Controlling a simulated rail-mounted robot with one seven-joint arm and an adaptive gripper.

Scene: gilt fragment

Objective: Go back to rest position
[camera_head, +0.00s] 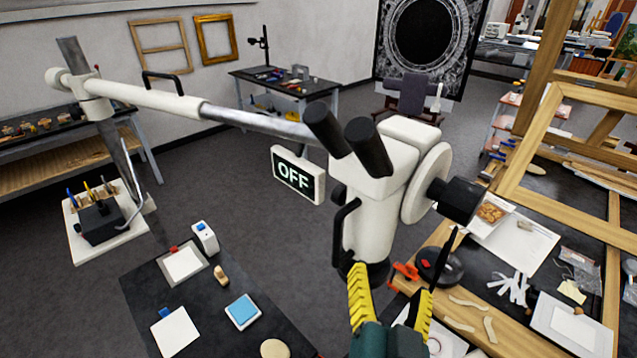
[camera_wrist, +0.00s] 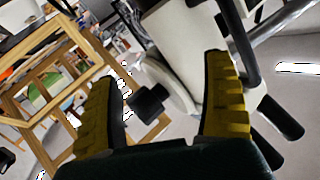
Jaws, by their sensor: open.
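My gripper (camera_head: 391,298) has yellow ridged fingers and stands at the lower middle of the head view, beside the lower body of a white microscope (camera_head: 378,205). In the wrist view my gripper (camera_wrist: 165,90) is open, its two yellow fingers wide apart with nothing held between them. The white microscope body (camera_wrist: 180,50) and its black knob (camera_wrist: 150,100) show beyond and between the fingers. I cannot tell whether a finger touches the microscope.
The microscope's boom arm (camera_head: 150,95) reaches to the upper left. An OFF sign (camera_head: 298,175) hangs nearby. A dark worktable (camera_head: 205,290) holds pads and small items at lower left. A wooden frame (camera_head: 530,180) and a cluttered table stand at right. Grey floor (camera_head: 220,165) is clear behind.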

